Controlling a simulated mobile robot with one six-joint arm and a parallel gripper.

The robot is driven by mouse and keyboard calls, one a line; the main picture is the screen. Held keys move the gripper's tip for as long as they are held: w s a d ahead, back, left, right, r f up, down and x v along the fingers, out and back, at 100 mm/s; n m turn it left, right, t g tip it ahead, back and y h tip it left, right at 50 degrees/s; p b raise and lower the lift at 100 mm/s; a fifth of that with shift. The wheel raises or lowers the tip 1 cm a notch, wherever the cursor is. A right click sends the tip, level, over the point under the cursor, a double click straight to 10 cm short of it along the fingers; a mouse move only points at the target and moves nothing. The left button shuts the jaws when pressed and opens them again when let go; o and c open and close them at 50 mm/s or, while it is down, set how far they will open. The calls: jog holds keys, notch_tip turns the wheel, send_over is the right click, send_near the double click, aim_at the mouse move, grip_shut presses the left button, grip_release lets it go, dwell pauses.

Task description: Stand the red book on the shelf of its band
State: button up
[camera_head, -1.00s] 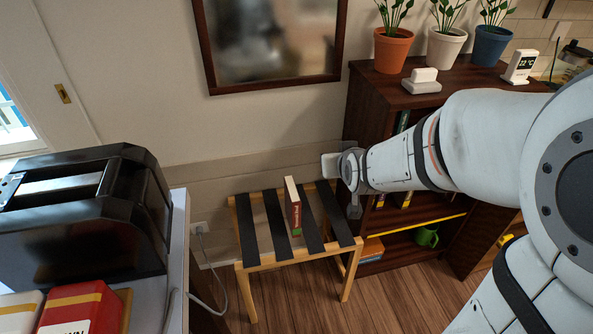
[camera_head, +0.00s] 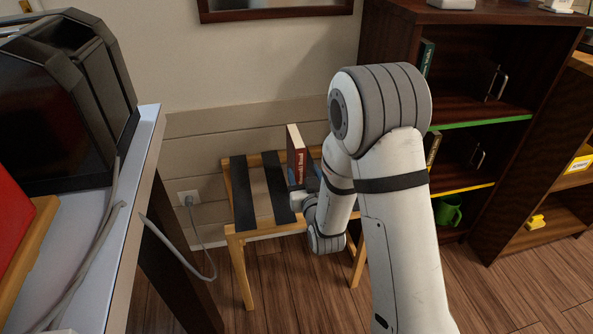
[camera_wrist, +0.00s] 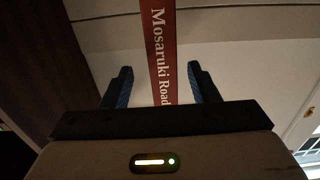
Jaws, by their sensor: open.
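The red book (camera_head: 297,157) stands upright on the slatted wooden rack (camera_head: 240,200), its titled spine towards me. My gripper (camera_wrist: 162,82) is open, one blue-padded finger on each side of the spine, with gaps showing. In the head view my gripper (camera_head: 304,187) is low at the book, partly hidden by my arm. The dark bookcase (camera_head: 390,45) shows a green-banded shelf edge (camera_head: 480,122) and a yellow-banded one (camera_head: 465,189). No red band is visible.
A green book (camera_head: 426,57) and a yellow-marked book (camera_head: 432,148) stand at the bookcase's left side. A green mug (camera_head: 448,212) sits low inside. A counter (camera_head: 90,235) with a black appliance (camera_head: 65,100) and a hanging cable (camera_head: 180,245) is on the left.

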jog(key=b+x, duration=0.1)
jog(key=x, duration=0.6)
jog(key=shift+w+a+f+b, duration=0.15)
jog(key=shift+a+b, duration=0.1)
jog(key=shift+b, duration=0.05)
grip_shut()
